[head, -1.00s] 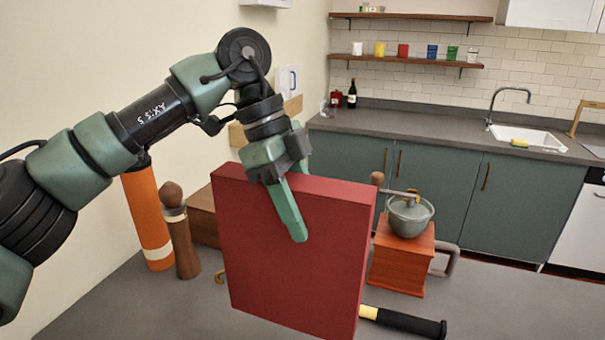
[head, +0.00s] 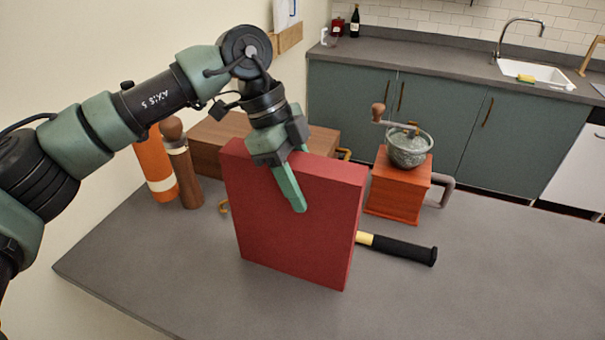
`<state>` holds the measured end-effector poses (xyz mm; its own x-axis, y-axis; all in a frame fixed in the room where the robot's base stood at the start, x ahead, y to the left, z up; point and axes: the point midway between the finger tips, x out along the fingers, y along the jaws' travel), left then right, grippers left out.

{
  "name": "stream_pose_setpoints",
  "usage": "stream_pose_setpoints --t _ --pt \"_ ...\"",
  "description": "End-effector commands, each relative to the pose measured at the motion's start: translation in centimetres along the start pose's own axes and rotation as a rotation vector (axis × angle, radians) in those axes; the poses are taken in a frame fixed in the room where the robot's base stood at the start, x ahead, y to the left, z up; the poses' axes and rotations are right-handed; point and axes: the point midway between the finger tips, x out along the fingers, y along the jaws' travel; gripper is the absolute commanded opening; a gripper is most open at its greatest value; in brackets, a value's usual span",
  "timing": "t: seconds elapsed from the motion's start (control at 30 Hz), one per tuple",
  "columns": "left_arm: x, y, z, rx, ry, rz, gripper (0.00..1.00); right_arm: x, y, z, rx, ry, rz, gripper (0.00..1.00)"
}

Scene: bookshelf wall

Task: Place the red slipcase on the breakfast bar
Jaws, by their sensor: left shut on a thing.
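The red slipcase (head: 285,235) stands upright over the grey breakfast bar (head: 410,295), near its middle. Its lower edge looks at or very close to the bar's surface; I cannot tell for sure whether it touches. My left gripper (head: 297,185) is shut on the slipcase's top edge, with one green finger down its near face. The other finger is mostly hidden behind the slipcase. My right gripper is not in view.
Behind the slipcase are a wooden box (head: 210,135), a pepper mill (head: 183,165) and an orange cylinder (head: 155,165). A coffee grinder (head: 398,185) and a black-handled tool (head: 405,249) are to the right. The bar's front is clear.

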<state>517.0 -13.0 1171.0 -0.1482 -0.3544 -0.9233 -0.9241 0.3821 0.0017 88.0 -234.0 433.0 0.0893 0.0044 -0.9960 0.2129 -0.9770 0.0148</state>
Motion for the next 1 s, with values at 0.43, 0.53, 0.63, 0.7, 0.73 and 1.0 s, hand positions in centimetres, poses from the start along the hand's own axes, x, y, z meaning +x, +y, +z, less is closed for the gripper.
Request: stream_pose_setpoints --t 0.43,0.53,0.63,0.7,0.73,1.0 --pt "0.1 0.0 0.0 0.000 0.000 0.001 0.68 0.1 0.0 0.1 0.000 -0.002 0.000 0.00" --pt "0.1 0.0 0.0 0.000 0.000 0.001 0.68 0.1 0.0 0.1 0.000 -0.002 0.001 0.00" --pt "-0.1 0.0 -0.1 0.000 0.000 0.000 0.68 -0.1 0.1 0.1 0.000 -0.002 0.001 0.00" --pt "-0.5 -0.1 0.0 0.000 0.000 -0.001 0.68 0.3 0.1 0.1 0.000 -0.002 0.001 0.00" --pt "-0.8 -0.1 0.0 0.000 0.000 -0.002 0.68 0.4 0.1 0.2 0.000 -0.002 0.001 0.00" --pt "-6.1 -0.1 0.0 -0.001 -0.001 -0.004 0.68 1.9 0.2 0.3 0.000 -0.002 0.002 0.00"
